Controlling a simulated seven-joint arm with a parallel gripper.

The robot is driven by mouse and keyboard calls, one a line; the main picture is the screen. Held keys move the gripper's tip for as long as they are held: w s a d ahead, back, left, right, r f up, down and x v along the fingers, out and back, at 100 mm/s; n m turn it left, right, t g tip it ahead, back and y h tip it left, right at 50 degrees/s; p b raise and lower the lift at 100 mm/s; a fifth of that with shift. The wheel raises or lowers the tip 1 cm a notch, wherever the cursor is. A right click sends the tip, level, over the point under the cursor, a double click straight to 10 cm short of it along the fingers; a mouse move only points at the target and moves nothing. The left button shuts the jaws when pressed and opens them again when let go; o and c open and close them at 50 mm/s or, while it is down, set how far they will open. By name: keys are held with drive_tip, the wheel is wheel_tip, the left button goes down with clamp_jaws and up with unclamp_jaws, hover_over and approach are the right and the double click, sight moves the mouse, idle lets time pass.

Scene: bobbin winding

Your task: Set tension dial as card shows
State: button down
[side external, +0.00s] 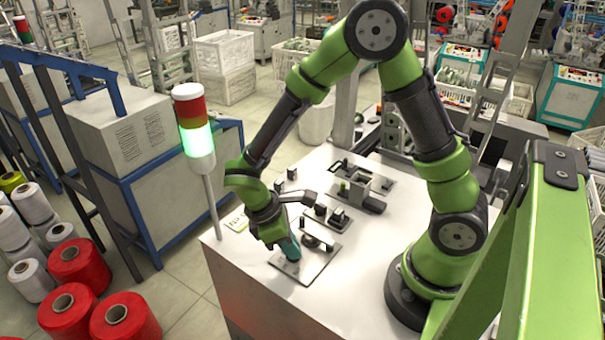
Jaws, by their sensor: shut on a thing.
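My gripper (290,252) points down at the front of the white bench, low over a flat grey plate (292,271). It is shut on what I take to be the tension dial, which is mostly hidden by the fingers and the teal part at the gripper's end. The dial's marks and setting cannot be read. A small pale card (236,220) with greenish print lies flat near the bench's left edge, left of my gripper. Its print is too small to read.
A dark round fitting (311,241) stands just behind my gripper. More small fixtures (362,192) stand farther back. A lit signal tower (194,128) rises at the bench's left corner. The bench's front right (345,300) is clear. Red spools (78,263) stand on the floor.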

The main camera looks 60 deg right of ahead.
drive_tip(key=c, duration=1.2)
unclamp_jaws()
drive_tip(key=shift+o, duration=0.2)
drive_tip(key=v, duration=1.7)
drive_tip(key=shift+w+f, duration=0.1)
drive_tip(key=s+d+r+m+t+y, duration=0.4)
drive_tip(key=s+d+r+m+t, duration=0.2)
drive_tip(key=s+m+t, duration=0.3)
drive_tip(key=d+m+t, duration=0.1)
drive_tip(key=m, duration=0.2)
drive_tip(key=shift+s+r+t+y, duration=0.2)
drive_tip(key=shift+r+t+y, duration=0.1)
drive_tip(key=shift+r+y, duration=0.1)
